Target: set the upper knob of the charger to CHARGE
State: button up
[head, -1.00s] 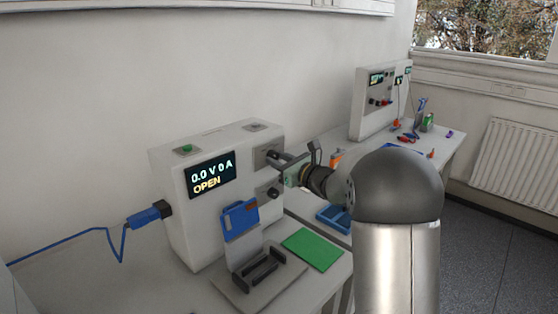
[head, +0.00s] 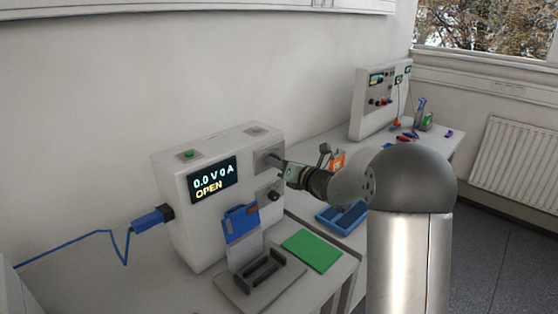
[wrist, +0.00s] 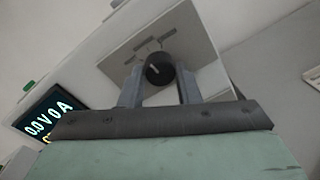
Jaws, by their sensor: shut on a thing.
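The charger (head: 182,218) is a pale grey box on the bench, with a display (head: 212,180) reading 0.0 V 0 A and OPEN. My gripper (head: 274,161) is at the upper knob on the charger's front. In the wrist view the upper knob (wrist: 159,69) is black and round with a pale pointer line, and my gripper's two fingers (wrist: 159,84) stand on either side of it, shut on it. Marks around the knob on the grey plate are too small to read. The lower knob (head: 273,195) is below, free of the gripper.
A blue plug (head: 148,219) with a cable is in the charger's left side. A blue card-like piece (head: 240,222) stands above a dark cradle (head: 262,277) in front. A green mat (head: 312,250) and a blue tray (head: 341,217) lie to the right.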

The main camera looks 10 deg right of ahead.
jog(key=shift+m, duration=0.5)
jog(key=o, duration=1)
jog(key=shift+c, duration=0.2)
jog(key=b+v, duration=0.3)
jog(key=v, duration=1.4)
jog(key=shift+d, duration=0.2)
jog(key=shift+s+r, duration=0.1)
jog(key=shift+s, duration=0.05)
